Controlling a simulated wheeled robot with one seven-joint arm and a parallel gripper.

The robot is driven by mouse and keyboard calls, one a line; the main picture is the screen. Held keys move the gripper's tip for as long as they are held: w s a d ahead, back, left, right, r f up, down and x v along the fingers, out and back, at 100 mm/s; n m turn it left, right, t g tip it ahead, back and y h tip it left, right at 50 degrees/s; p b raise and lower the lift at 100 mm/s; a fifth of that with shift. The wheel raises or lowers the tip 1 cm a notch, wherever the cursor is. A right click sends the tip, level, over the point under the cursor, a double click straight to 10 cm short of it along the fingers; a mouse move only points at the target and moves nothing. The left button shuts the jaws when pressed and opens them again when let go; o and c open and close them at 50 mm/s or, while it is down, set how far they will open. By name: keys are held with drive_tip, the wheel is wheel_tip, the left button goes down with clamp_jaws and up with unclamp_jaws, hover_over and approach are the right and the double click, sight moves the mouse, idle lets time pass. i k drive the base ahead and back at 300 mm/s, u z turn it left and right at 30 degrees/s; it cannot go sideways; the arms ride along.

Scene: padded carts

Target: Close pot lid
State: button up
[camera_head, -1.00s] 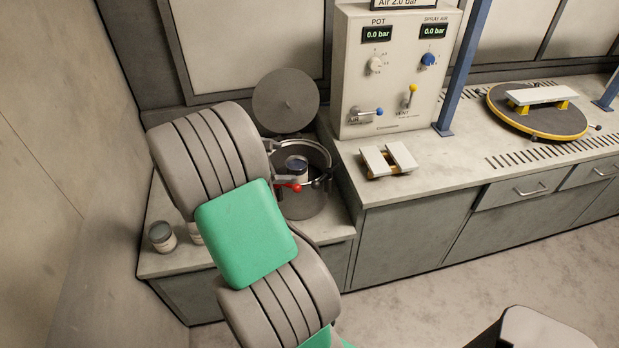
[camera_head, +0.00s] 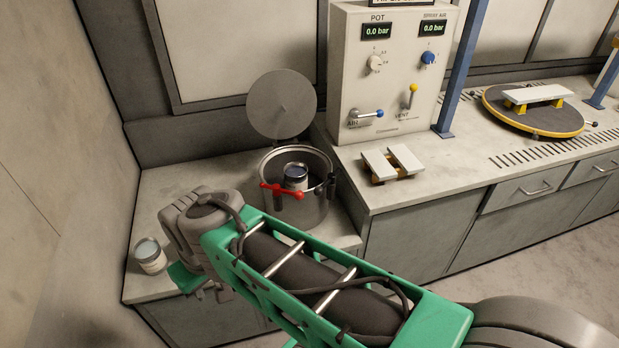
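The steel pot (camera_head: 312,212) stands on the lower counter at the back left, with its mouth open. Its round grey lid (camera_head: 282,106) is raised upright behind the pot, facing forward. A can (camera_head: 296,172) with dark contents is inside the pot. A red clamp handle (camera_head: 282,191) is at the pot's front rim, and dark clamps show on its right side. My arm reaches in from the lower right. My gripper (camera_head: 218,292) hangs low at the counter's front edge, left of and below the pot, apart from the lid. It is mostly hidden, and its fingers are unclear.
A second can (camera_head: 149,256) stands on the counter (camera_head: 165,190) at left, close to my wrist. A control panel (camera_head: 390,75) with knobs and levers stands right of the lid. A small two-block stand (camera_head: 391,163) and a turntable (camera_head: 535,115) are on the higher bench.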

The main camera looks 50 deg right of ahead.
sight(281, 103)
drive_tip(key=i, duration=0.4)
drive_tip(key=z, duration=1.55)
drive_tip(key=k, duration=1.2)
drive_tip(key=z, duration=0.65)
drive_tip(key=i, duration=0.9)
drive_tip(key=u, duration=0.35)
drive_tip(key=i, duration=0.9)
drive_tip(key=u, duration=0.8)
